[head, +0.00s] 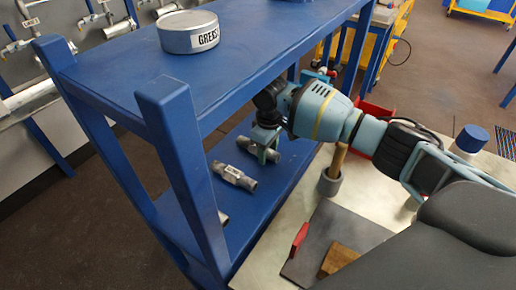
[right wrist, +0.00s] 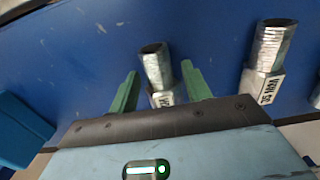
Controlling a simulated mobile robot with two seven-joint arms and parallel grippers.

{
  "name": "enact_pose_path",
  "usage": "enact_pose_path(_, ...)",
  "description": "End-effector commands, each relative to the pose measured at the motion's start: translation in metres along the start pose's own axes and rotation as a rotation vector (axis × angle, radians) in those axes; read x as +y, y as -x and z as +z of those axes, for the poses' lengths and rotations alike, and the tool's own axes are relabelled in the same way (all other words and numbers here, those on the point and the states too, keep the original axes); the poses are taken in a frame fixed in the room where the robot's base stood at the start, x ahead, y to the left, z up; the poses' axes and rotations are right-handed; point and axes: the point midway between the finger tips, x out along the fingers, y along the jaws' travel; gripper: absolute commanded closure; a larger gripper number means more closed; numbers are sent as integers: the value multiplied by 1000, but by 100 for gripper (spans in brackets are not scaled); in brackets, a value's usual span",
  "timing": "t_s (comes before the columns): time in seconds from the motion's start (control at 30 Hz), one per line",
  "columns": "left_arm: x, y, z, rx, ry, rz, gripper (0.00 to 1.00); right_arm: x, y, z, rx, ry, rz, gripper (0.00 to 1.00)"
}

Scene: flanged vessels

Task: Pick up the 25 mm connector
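Several metal connectors lie on the lower blue shelf. In the right wrist view, one connector (right wrist: 156,70) lies between my right gripper's green fingers (right wrist: 160,88). The fingers are open, with a gap on each side; its label is mostly hidden by the gripper body. A second connector (right wrist: 268,62) lies to the right, outside the fingers; its upside-down label appears to read 25 MM. In the head view, my right gripper (head: 262,153) is low over the far connector (head: 273,140). Another connector (head: 234,177) lies nearer, its label too small to read. My left gripper is out of view.
The upper blue shelf (head: 262,45) is above the connectors and carries a grease tin (head: 188,32). A blue post (head: 182,150) stands at the near corner.

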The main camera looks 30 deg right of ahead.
Motion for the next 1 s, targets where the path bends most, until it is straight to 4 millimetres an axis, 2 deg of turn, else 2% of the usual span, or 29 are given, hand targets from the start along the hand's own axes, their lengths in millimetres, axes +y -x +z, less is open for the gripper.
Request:
enact_pose_path(0.03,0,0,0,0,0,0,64,0,0,0,0,0,0,59)
enact_pose_path(0.3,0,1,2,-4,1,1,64,0,0,0,0,0,0,94)
enact_pose_path(0.37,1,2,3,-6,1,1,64,0,0,0,0,0,0,100)
enact_pose_path(0.77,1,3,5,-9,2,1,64,0,6,-1,3,0,0,100)
enact_pose_path(1.0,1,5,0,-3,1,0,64,0,32,-1,6,0,1,100)
